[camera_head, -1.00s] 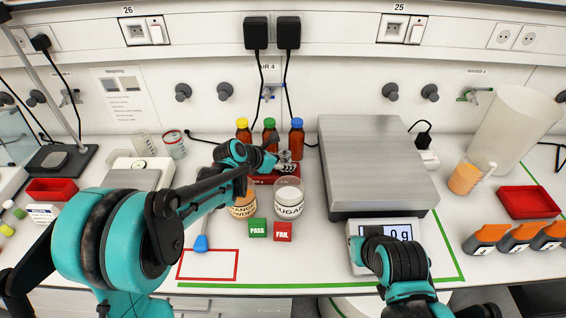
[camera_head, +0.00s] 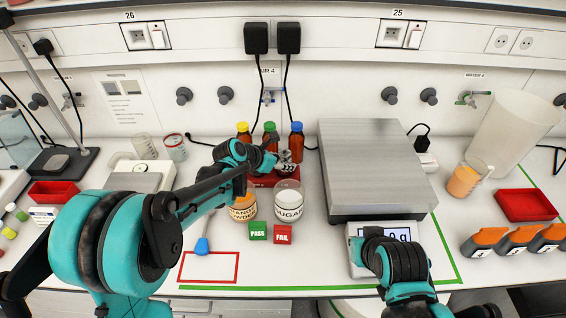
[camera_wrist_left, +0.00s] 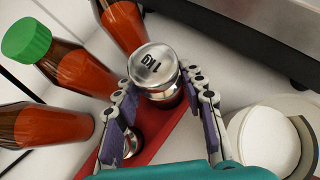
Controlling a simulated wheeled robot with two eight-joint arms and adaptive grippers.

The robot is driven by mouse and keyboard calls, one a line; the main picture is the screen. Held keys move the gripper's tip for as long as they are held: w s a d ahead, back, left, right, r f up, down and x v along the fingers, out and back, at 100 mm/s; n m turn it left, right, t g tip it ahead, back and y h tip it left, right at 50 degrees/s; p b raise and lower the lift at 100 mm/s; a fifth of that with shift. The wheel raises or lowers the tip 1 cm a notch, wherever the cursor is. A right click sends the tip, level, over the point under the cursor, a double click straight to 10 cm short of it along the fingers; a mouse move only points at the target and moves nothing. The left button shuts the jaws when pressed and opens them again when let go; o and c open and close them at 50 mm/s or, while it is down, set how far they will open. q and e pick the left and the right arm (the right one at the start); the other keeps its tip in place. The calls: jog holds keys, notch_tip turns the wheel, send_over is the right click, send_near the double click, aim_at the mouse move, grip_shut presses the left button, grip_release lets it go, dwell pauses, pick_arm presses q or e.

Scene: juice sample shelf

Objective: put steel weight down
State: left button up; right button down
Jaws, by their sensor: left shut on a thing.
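The steel weight (camera_wrist_left: 152,68), a shiny cylinder marked 1 kg, stands between the fingers of my left gripper (camera_wrist_left: 157,88) in the left wrist view. The gripper is shut on it. The weight is over or at the far end of a red holder (camera_wrist_left: 165,125); I cannot tell whether it touches it. A smaller steel weight (camera_wrist_left: 133,142) shows in the holder, partly hidden by a finger. In the head view my left gripper (camera_head: 286,164) is small and behind the jars. Of my right arm only links show at the lower right; its gripper does not show.
Several capped bottles (camera_head: 270,143) stand close behind the holder. A sugar jar (camera_head: 289,204) and an orange powder jar (camera_head: 242,208) stand in front. A big scale (camera_head: 376,165) is to the right. The red-outlined area (camera_head: 222,280) is mostly bare.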

pick_arm(q)
jog(key=shift+r, duration=0.4)
dwell(0.3)
jog(key=s+a+r+n+t+y+p, duration=0.1)
jog(key=s+a+r+n+y+p, duration=0.25)
jog(key=a, duration=0.85)
jog(key=s+a+r+n+t+y+p, duration=0.15)
jog(key=s+a+r+p, duration=0.35)
jog(key=a, duration=0.6)
jog(key=s+a+r+n+y+p, duration=0.15)
jog(key=a+r+n+p, duration=0.35)
jog(key=a, duration=0.7)
jog(key=m+b, duration=0.1)
jog(key=b, duration=0.4)
send_near(119, 181)
jog(key=shift+y, duration=0.25)
jog(key=w+d, duration=0.1)
jog(key=w+d+r, duration=0.1)
jog(key=d, duration=0.1)
jog(key=w+d+r, duration=0.1)
jog(key=shift+d+r, duration=0.25)
notch_tip(119, 181, down, 4)
jog(key=shift+r+b, duration=0.25)
jog(key=shift+b, duration=0.35)
jog(key=shift+f, duration=0.3)
